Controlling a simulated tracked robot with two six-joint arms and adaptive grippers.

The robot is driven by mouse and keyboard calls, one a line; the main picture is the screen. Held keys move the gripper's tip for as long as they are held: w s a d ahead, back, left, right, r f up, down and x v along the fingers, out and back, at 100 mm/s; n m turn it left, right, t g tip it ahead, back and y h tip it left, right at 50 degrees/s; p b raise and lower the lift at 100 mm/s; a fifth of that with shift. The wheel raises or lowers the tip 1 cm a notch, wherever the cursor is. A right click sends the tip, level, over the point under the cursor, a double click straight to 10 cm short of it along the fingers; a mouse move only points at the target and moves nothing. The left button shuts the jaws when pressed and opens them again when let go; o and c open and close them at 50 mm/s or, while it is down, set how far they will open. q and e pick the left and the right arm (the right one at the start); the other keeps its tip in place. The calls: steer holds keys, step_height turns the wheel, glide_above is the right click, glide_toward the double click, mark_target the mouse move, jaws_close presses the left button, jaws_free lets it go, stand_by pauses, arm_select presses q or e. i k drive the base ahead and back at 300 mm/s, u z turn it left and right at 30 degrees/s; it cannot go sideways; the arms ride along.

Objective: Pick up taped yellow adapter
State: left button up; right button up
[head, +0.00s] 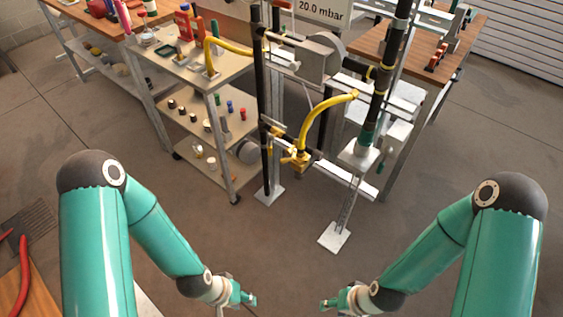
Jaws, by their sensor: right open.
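A curved yellow pipe (322,112) runs up from a brass-yellow fitting (298,158) on the pipe stand at the centre. I cannot tell which of these is the taped adapter, and no tape is clear at this size. My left gripper (250,300) is low in the view, well in front of the stand, and its jaw state is unclear. My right gripper (324,304) is open at the bottom edge, to the right of the left one. Both are apart from the yellow pieces.
A shelved cart (205,72) with small fittings stands left of the metal pipe stand (266,110). Wooden-topped benches stand at the back left and back right (460,60). The stand's foot plate (334,237) rests on the floor. Open floor lies between it and my grippers.

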mark_target(300, 153)
steer(key=u, duration=1)
steer(key=k, duration=1.2)
steer(key=u, duration=1.05)
steer(key=i, duration=1.25)
steer(key=z, duration=0.6)
steer(key=i, duration=1.35)
steer(key=z, duration=1.3)
steer(key=i, duration=1.1)
steer(key=z, duration=0.8)
